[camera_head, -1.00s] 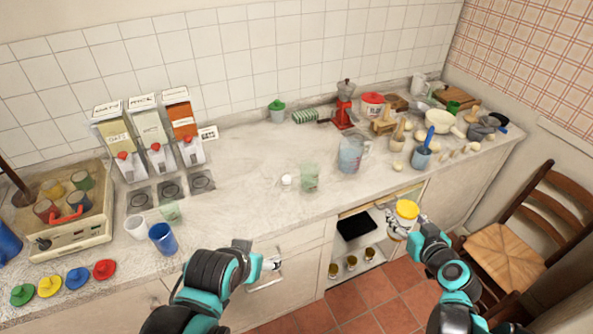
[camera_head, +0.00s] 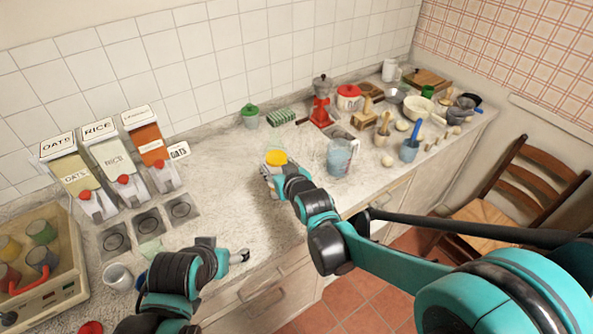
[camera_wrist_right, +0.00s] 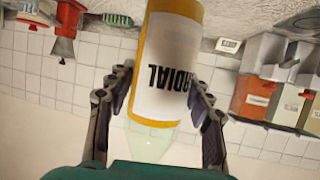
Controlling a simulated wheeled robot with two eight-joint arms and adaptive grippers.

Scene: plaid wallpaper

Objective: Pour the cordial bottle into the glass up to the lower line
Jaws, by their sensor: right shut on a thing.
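The cordial bottle (camera_wrist_right: 167,65) is amber with a white label whose visible letters end in "RDIAL". In the wrist view, which is upside down, it stands between the two fingers of my right gripper (camera_wrist_right: 158,105), which is shut on it. A clear, pale green part shows at its lower end in that picture. In the head view the yellow of the bottle (camera_head: 276,158) shows over the counter, just beyond my right gripper (camera_head: 268,178). The pale green glass that stood mid-counter cannot be made out clearly. My left gripper (camera_head: 238,256) is by the front edge, its opening unclear.
A red-based grinder (camera_head: 321,105) and crowded kitchenware fill the back right. The counter's middle left is clear.

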